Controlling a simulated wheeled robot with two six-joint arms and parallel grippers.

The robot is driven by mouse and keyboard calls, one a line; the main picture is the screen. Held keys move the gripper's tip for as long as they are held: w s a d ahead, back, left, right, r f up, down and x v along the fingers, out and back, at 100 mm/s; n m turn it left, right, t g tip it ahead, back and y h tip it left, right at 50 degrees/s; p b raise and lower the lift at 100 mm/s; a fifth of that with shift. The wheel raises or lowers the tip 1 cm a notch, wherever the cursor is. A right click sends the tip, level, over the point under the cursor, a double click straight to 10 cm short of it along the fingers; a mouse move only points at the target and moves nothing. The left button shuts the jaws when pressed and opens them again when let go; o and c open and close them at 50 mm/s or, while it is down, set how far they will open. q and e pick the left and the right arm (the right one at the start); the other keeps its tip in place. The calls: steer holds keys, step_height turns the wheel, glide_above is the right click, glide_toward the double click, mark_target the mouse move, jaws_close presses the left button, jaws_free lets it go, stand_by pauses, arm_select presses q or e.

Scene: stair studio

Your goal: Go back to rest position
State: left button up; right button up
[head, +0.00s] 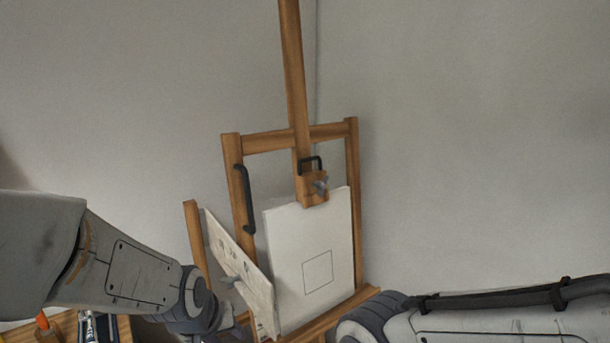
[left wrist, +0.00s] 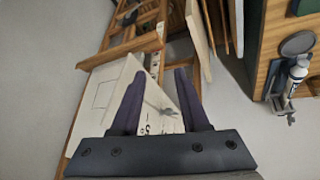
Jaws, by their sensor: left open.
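My left gripper (left wrist: 157,100) is open in the left wrist view, with its two dark fingers apart and nothing visibly held between them. In the head view my left arm reaches in from the left, and its wrist is low beside the easel; the fingers cannot be made out there. My right arm shows at the lower right of the head view, but its gripper is out of view. The wooden easel (head: 293,80) holds a white canvas (head: 312,240) with a drawn square. The canvas also shows beyond my left fingers in the left wrist view (left wrist: 95,92).
A marked pale panel (head: 238,262) leans at an angle left of the canvas, close to my left wrist. A wooden surface with small items (head: 60,325) is at the lower left. A grey wall (head: 480,130) stands behind. The space above both arms is clear.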

arm_select(q)
steer(key=s+a+f+m+g, duration=0.3)
steer(key=s+f+m, duration=0.1)
steer(key=s, duration=0.2)
steer(key=s+d+r+m+g, duration=0.1)
steer(key=s+d+r+m, duration=0.1)
steer(key=s+d, duration=0.4)
steer(key=s+d+r+m+g, duration=0.1)
steer(key=s+d+r+m, duration=0.2)
steer(key=s+d, duration=0.3)
steer(key=shift+s+d+m, duration=0.4)
steer(key=shift+s+m, duration=0.3)
steer(key=shift+m, duration=0.1)
arm_select(e)
steer(key=shift+f, duration=0.25)
arm_select(q)
steer(key=shift+r, duration=0.1)
arm_select(e)
steer(key=shift+c, duration=0.4)
